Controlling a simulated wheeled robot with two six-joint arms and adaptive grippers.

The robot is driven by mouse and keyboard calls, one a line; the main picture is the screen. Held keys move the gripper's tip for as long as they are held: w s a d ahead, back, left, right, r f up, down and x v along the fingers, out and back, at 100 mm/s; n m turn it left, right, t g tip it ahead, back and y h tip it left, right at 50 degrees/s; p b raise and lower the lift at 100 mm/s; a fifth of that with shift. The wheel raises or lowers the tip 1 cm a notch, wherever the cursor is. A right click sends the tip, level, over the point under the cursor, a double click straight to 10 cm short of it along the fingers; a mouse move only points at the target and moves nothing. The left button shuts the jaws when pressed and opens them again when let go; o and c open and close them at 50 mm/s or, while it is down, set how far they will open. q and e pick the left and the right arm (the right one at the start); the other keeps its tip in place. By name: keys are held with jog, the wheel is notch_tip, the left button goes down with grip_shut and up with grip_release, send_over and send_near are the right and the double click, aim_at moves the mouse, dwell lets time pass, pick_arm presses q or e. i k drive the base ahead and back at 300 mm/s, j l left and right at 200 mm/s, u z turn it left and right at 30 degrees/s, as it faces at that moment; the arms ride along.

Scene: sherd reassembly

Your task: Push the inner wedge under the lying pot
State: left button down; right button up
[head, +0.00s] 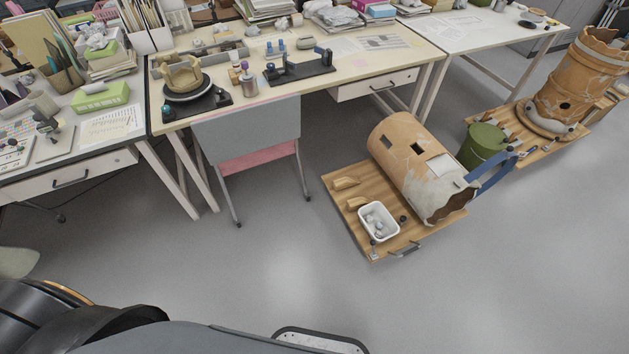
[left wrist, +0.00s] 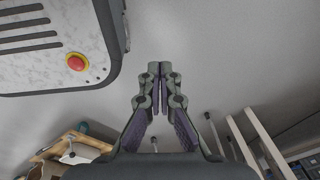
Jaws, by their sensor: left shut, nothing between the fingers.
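The lying pot (head: 402,150) is a large orange-brown vessel with pale patches and square holes, on its side on a low wooden board (head: 352,226). I cannot tell which is the inner one. My left gripper (left wrist: 160,70) is shut and empty in the left wrist view, over grey floor and away from the board. It does not show in the head view. My right gripper is not in view.
A white tub (head: 365,222) with small pieces, a dark knob and a handle (head: 405,249) occupy the board's front. A chair (head: 250,133) stands left by the desks. A green bin (head: 482,145) is right behind the pot. The floor in front is clear.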

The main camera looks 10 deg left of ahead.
aim_at(342, 183)
jog(key=i+j, duration=1.2)
jog(key=z, duration=1.7)
